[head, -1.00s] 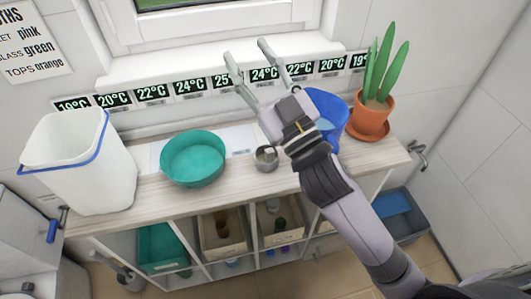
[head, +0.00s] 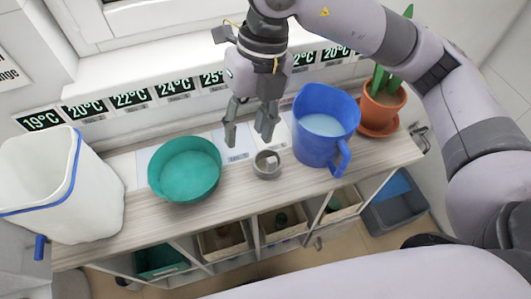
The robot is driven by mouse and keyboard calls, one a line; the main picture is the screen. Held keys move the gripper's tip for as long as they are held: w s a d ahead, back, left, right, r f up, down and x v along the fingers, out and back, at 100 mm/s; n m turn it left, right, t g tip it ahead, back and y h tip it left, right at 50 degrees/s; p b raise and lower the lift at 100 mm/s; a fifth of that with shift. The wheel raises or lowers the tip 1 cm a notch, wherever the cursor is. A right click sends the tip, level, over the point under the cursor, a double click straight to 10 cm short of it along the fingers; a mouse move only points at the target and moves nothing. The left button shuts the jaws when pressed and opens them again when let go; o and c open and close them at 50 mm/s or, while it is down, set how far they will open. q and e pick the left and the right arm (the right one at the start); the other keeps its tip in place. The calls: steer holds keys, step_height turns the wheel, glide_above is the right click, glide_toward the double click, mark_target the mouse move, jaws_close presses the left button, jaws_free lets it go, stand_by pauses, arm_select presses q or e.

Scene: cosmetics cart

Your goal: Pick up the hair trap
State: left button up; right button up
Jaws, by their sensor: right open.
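The hair trap is most likely the small grey metal cup (head: 266,166) on the wooden counter, between the green bowl and the blue jug. A small pale item shows inside it. My right gripper (head: 250,140) points down just above and behind the cup. Its two fingers are apart and nothing is between them. The fingertips do not seem to touch the cup. My left gripper is not in view.
A green bowl (head: 185,170) stands left of the cup and a blue jug (head: 322,125) with liquid stands right. A potted plant (head: 381,104) is farther right. A white bin (head: 75,190) is at the left. Bare counter (head: 232,195) lies in front.

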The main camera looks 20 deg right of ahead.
steer(key=r+m+t+h, duration=0.1)
steer(key=h, duration=0.1)
glide_above(271, 157)
step_height(271, 157, down, 16)
steer(key=p, duration=0.4)
steer(key=shift+f, duration=0.15)
steer(key=shift+f+p, duration=0.3)
steer(key=shift+f, duration=0.1)
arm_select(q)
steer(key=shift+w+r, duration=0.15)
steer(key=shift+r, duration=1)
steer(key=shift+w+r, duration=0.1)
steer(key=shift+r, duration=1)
arm_select(e)
steer(key=shift+w, duration=0.1)
jaws_close()
